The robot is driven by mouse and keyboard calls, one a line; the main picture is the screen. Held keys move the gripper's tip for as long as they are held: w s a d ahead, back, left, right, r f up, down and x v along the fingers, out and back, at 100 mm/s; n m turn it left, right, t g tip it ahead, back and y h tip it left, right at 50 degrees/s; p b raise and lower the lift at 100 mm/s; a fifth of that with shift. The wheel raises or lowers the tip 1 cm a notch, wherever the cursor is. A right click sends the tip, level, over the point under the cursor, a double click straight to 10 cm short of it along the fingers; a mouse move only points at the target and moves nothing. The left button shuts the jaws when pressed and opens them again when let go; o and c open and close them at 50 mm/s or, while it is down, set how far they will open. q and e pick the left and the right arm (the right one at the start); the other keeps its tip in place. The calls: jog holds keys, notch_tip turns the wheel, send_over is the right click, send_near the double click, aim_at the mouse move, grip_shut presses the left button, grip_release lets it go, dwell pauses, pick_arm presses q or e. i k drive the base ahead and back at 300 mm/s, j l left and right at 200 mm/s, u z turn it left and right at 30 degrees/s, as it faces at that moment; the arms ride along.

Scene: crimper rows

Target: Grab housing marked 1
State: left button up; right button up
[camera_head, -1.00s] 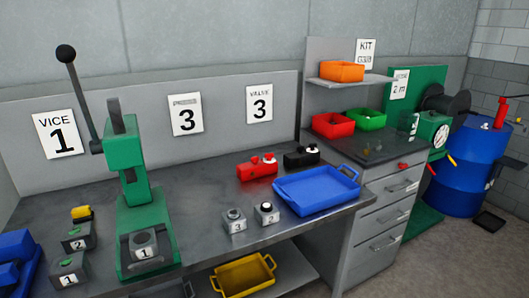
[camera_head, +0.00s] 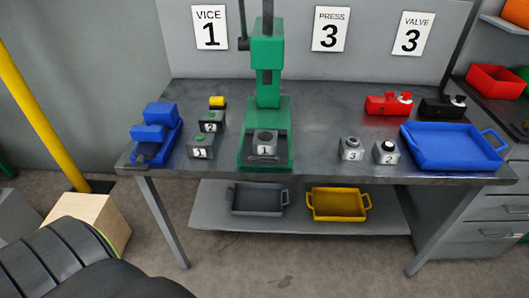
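A grey housing marked 1 (camera_head: 266,143) with a dark round top sits on the base of the green press (camera_head: 268,85), at the middle of the bench. Two similar grey housings stand to its right, one marked 3 (camera_head: 351,149) and one marked 2 (camera_head: 387,152). The rear block (camera_head: 210,122) seems marked 2; the front block's (camera_head: 201,146) number is small and hard to read. Neither of my grippers is in view.
A blue vice (camera_head: 156,134) stands at the bench's left end. A blue tray (camera_head: 452,148), a red part (camera_head: 388,105) and a black part (camera_head: 442,107) are at the right. Grey (camera_head: 257,200) and yellow (camera_head: 338,204) trays lie on the lower shelf.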

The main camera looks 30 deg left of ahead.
aim_at(264, 141)
jog(key=i+l+u, duration=0.1)
jog(key=u, duration=0.3)
jog(key=i+l+u, duration=0.2)
jog(key=u, duration=0.15)
jog(key=i+l+u, duration=0.1)
jog(key=u, duration=0.3)
jog(key=i+l+u, duration=0.1)
jog(key=l+u, duration=0.25)
